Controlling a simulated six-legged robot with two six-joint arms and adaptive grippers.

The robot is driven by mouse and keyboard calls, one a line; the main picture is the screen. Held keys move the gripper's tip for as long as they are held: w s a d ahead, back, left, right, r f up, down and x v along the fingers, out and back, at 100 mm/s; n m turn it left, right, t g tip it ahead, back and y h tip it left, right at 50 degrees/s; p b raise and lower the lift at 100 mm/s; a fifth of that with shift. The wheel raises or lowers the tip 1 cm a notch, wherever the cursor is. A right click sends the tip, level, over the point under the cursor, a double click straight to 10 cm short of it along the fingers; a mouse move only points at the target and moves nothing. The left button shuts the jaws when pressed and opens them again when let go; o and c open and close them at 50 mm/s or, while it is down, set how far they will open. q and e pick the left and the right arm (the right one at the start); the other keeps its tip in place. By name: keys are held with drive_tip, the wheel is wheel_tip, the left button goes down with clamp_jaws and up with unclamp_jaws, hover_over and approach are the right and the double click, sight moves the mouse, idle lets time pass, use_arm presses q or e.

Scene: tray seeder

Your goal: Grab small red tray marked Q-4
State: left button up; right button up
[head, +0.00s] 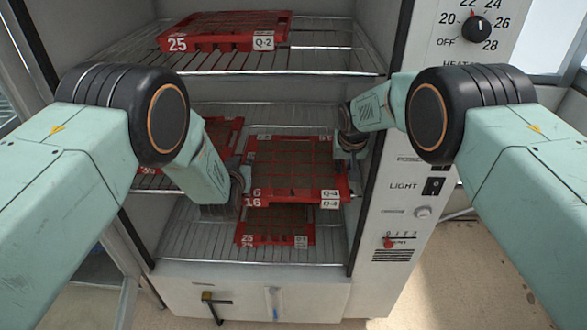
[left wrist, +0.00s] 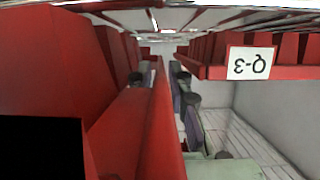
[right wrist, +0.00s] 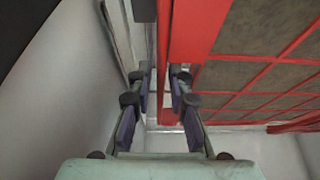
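The small red tray marked Q-4 (head: 292,194) sits in the middle of the cabinet, its gridded cells filled brown. Two Q-4 labels show one above the other at its front right corner. My left gripper (head: 240,182) is at its left edge; in the left wrist view its fingers (left wrist: 164,76) straddle a red tray wall. My right gripper (head: 352,146) is at the tray's right edge; in the right wrist view its fingers (right wrist: 162,78) lie on either side of the red rim (right wrist: 190,30). Whether either pair presses on the rim is unclear.
A red tray marked Q-2 (head: 215,41) lies on the upper rack. A tray marked Q-3 (left wrist: 215,72) stands close beside the left gripper. Another red tray (head: 275,239) lies lower down. The cabinet's control panel (head: 425,200) borders the right side.

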use_arm(q)
drive_tip(key=shift+s, duration=0.1)
drive_tip(key=shift+c, duration=0.6)
use_arm(e)
drive_tip(key=shift+s, duration=0.1)
drive_tip(key=shift+c, duration=0.6)
use_arm(q)
clamp_jaws()
use_arm(e)
clamp_jaws()
